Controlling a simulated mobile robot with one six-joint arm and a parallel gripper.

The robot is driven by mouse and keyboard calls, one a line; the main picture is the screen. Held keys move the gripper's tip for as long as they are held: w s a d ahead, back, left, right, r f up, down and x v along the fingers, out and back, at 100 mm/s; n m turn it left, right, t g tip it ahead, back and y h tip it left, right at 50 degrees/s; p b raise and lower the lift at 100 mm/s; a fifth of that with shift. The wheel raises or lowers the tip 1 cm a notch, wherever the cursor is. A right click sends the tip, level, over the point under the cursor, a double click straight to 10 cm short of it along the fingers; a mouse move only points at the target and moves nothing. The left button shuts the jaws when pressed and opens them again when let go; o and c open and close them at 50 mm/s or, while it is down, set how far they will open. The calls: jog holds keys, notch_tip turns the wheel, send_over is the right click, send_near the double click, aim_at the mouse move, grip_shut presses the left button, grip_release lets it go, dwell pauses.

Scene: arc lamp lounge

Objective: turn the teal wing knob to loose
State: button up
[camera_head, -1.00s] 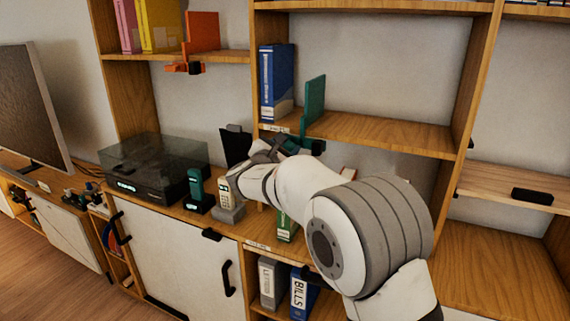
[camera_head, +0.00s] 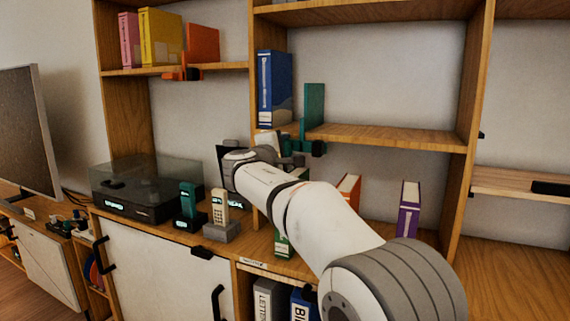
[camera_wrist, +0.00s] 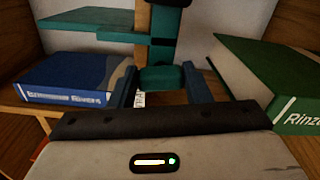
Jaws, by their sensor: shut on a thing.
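The teal bookend (camera_head: 314,108) stands upright on the middle shelf beside the blue binder (camera_head: 274,90). Its teal clamp reaches over the shelf's front edge and below it. The teal wing knob (camera_wrist: 162,78) shows in the wrist view between my two fingers, under the clamp's dark teal post. My gripper (camera_wrist: 160,88) is shut on the knob. In the head view my gripper (camera_head: 284,154) is at the clamp under the shelf edge, and my wrist mostly hides the knob there. I cannot read any marking for the knob's angle.
Below the shelf, a green book (camera_head: 284,242), an orange book (camera_head: 348,188) and a purple book (camera_head: 408,208) stand on the cabinet. A phone (camera_head: 220,208) and a turntable (camera_head: 148,190) are left of my arm. An orange bookend (camera_head: 203,42) is on the upper left shelf.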

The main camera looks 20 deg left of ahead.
jog(key=shift+f+m+b, duration=0.15)
jog(key=shift+m+b, duration=0.9)
jog(key=shift+m, duration=0.05)
jog(key=o, duration=1)
jog(key=shift+s, duration=0.1)
jog(key=s, duration=0.7)
jog(key=shift+s+a, duration=0.3)
jog(key=shift+a, duration=0.05)
